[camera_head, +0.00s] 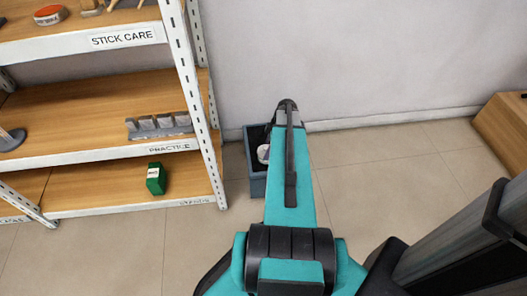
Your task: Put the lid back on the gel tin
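A short round red thing with a white, lettered label (50,14) lies on the top shelf board at the upper left. It may be the gel tin, but it is too small to tell, and I cannot see whether it is open or covered. No separate lid can be made out. My teal arm reaches forward from the bottom centre towards the wall. Its far end stands in front of a grey bin. My gripper is not in view, so I cannot see whether it holds anything.
A shelf rack with wooden boards (75,104) stands at the left. A grey block with several parts (160,126) and a green box (156,179) are on it. The grey bin (257,184) stands beside the rack. A wooden piece (507,130) is at the right. Floor between is clear.

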